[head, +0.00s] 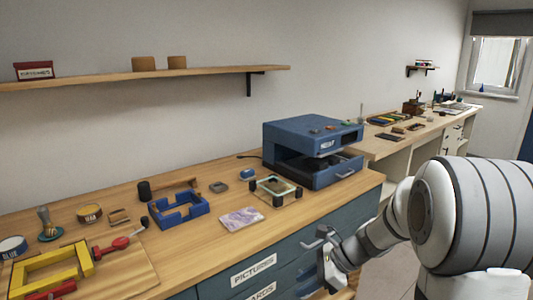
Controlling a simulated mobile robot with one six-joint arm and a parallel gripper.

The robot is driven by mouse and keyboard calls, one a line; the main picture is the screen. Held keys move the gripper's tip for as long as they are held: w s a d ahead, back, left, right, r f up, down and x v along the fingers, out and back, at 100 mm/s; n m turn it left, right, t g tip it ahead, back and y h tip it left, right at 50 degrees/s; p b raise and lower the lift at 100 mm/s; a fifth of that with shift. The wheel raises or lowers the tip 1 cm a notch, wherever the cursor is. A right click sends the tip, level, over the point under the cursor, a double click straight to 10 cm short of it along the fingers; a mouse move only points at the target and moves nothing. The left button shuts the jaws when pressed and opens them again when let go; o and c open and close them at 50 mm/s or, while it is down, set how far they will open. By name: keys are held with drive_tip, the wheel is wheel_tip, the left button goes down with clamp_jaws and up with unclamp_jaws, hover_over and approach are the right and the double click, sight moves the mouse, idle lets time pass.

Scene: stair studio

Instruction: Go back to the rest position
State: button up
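My arm comes in from the right. My gripper (318,268) hangs low at the front of the blue-grey drawer unit (222,284), right of the drawer labelled "PICTURES" (254,270). The gripper's fingers are small and dark against the drawer fronts. I cannot tell whether they are open or shut, or whether they touch a drawer handle. I see nothing clearly held.
The wooden worktop (150,245) carries a blue machine (308,150), a blue frame (179,209), a glass-topped stand (275,188), a patterned sheet (241,218) and a yellow frame (50,268). A shelf (200,76) is above. A second bench (385,148) stands behind right.

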drive_tip(key=s+d+r+n+h+p, duration=0.2)
drive_tip(key=s+r+n+h+p, duration=0.2)
drive_tip(key=s+r+n, duration=0.4)
drive_tip(key=s+d+r+n+t+h+p, duration=0.1)
drive_tip(key=s+d+r+n+h+p, duration=0.2)
drive_tip(key=s+r+n+p, duration=0.3)
drive_tip(key=s+r+n+h, duration=0.1)
drive_tip(key=s+r+n, duration=0.2)
drive_tip(key=s+n, duration=0.1)
drive_tip(key=shift+s+d+n+h, duration=0.25)
drive_tip(key=shift+n+h, duration=0.05)
drive_tip(key=shift+n, duration=0.5)
